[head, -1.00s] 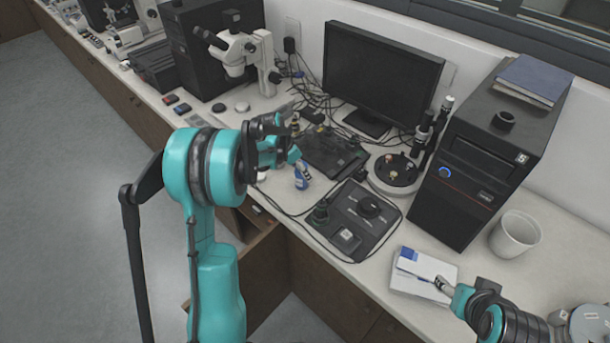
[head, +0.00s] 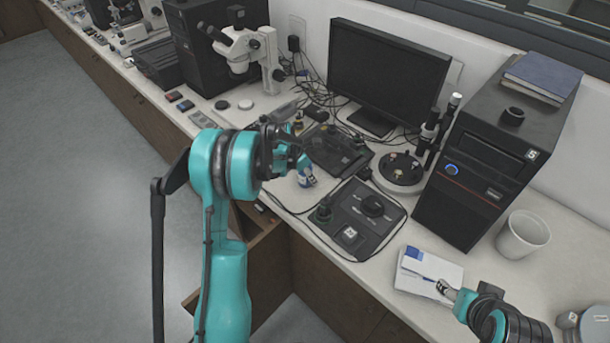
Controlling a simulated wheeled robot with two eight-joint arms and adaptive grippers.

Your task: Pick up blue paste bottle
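A small blue and white bottle (head: 306,179) stands on the bench in the head view, left of the black control box and in front of the dark board. My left gripper (head: 302,160) is just above the bottle and partly overlaps its top in the picture. Whether the fingers touch it is hidden, and their opening is too small to tell. My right gripper (head: 444,289) is at the lower right, over the edge of a white and blue booklet (head: 426,266). Its finger opening is unclear.
The black control box (head: 354,219) with knobs stands right of the bottle. A monitor (head: 386,75), a round black stand (head: 398,171), a computer tower (head: 484,158) and a white cup (head: 522,234) stand behind and to the right. Loose cables cross the bench near the bottle.

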